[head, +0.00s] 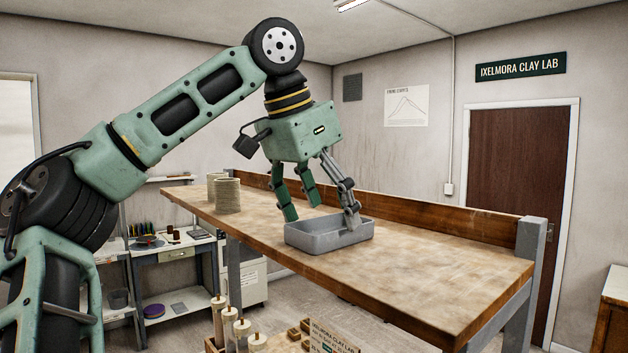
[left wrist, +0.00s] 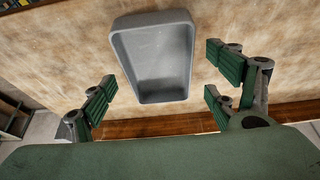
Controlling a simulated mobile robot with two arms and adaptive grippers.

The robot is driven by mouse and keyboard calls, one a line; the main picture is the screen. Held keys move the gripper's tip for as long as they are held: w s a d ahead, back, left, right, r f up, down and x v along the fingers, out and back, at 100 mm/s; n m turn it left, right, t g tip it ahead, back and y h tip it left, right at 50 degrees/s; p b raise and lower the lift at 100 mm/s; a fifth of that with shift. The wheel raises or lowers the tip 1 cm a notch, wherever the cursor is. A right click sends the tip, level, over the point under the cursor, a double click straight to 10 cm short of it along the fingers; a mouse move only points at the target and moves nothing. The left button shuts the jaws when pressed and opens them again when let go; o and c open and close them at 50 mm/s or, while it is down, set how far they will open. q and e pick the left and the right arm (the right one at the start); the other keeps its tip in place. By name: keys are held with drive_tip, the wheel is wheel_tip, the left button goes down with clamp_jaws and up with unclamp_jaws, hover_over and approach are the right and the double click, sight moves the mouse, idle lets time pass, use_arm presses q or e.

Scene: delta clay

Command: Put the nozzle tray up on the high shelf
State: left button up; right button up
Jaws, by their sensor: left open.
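The nozzle tray is a shallow grey rectangular tray (head: 318,240) with rounded corners. It sits on the wooden top of the high shelf (head: 455,262), close to its front edge. In the left wrist view the tray (left wrist: 155,60) looks empty inside. My left gripper (head: 320,205) points down over the tray, with its fingers spread. In the left wrist view the left gripper's fingers (left wrist: 160,95) stand apart on either side of the tray's lower end, with gaps between. My right gripper is in neither view.
Stacked round beige pieces (head: 227,196) stand on the shelf's far left part. A raised wooden back board (head: 430,213) runs along the rear. The shelf's right part is clear. Below are a crate with pale rollers (head: 243,335) and a side workbench (head: 175,250).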

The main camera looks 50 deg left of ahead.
use_arm(q)
drive_tip(key=v, duration=1.1)
idle(0.3)
